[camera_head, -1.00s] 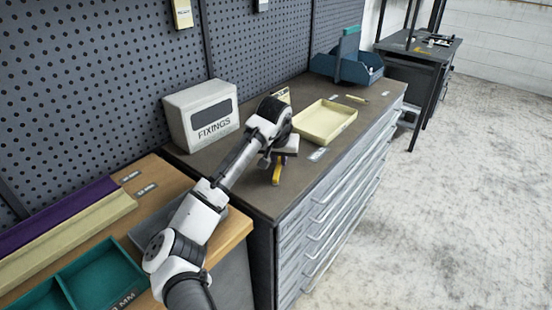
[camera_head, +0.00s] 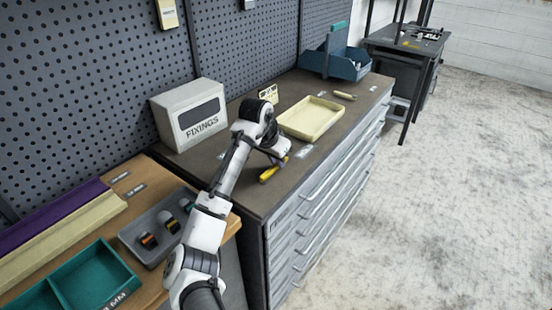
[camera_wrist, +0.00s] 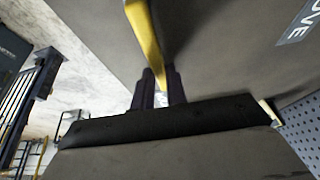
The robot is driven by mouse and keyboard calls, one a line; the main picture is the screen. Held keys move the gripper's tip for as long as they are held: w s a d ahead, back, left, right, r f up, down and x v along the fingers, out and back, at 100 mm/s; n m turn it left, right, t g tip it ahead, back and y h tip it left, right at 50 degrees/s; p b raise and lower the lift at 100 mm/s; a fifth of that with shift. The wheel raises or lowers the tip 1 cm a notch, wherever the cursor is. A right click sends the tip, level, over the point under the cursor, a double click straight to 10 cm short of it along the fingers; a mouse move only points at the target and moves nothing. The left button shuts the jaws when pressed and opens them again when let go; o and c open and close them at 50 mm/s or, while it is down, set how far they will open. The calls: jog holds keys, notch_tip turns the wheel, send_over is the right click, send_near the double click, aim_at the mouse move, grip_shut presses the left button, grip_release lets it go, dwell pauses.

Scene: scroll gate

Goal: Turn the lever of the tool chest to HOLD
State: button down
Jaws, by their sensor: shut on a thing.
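The grey tool chest (camera_head: 258,205) stands at centre with a dark worktop. Its yellow lever (camera_head: 268,176) is on the worktop near the front edge and lies slantwise in the head view. My gripper (camera_head: 279,160) is down at the lever; the arm's end hides part of it. In the wrist view the yellow lever (camera_wrist: 146,38) runs down between the two dark fingers of my gripper (camera_wrist: 158,88), which are shut on it. A label ending in "OVE" (camera_wrist: 300,22) shows at the upper right. I cannot read a HOLD label.
A FIXINGS box (camera_head: 190,115) stands at the chest's left back. A cream tray (camera_head: 311,118) lies just beyond my gripper, and a blue bin (camera_head: 345,66) is farther back. A wooden bench (camera_head: 150,185) adjoins at left. The floor (camera_head: 460,180) at right is clear.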

dwell(0.3)
jog(key=c, duration=1.4)
grip_release()
jog(key=shift+r, duration=0.1)
jog(key=b+v, duration=0.2)
jog(key=v, duration=1.1)
jog(key=shift+s+r, duration=0.15)
jog(key=shift+r, duration=0.15)
